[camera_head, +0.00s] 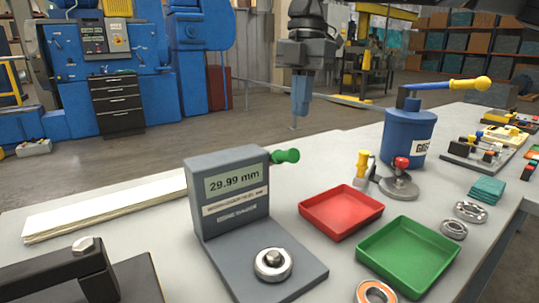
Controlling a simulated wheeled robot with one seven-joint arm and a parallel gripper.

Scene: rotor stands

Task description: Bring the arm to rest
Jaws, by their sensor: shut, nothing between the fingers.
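My gripper (301,96) hangs in the upper middle of the head view, pointing down, its blue fingers shut and empty. It shows above and behind the back edge of the workbench (335,150), apart from everything on it. The dark wrist above it runs up to the top of the picture.
A grey gauge (237,185) reading 29.99 mm bears a bearing (273,264) on its base. A red tray (341,211), a green tray (407,256) and a blue canister (408,137) with a yellow-handled lever stand to its right. Loose bearings (470,212) lie near the right edge.

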